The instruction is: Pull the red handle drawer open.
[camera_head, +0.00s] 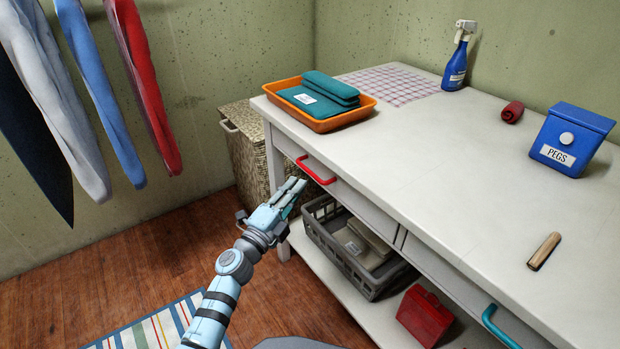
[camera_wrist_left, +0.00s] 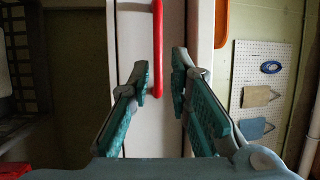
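The red handle (camera_head: 316,171) is on the front of the left drawer (camera_head: 362,205) in the white table, which looks flush with the table front. My left gripper (camera_head: 298,186) is just in front of and below the handle in the head view. In the left wrist view, the left gripper's two fingers (camera_wrist_left: 161,75) are apart, with the red handle (camera_wrist_left: 157,45) showing in line with the gap between them. Contact with the handle cannot be told. My right gripper is in neither view.
A second drawer has a teal handle (camera_head: 497,327). On the lower shelf are a grey crate (camera_head: 340,255) and a red box (camera_head: 425,315). An orange tray (camera_head: 318,122) sits on the table above the red handle. A woven hamper (camera_head: 240,150) stands behind. Floor left of the table is mostly clear.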

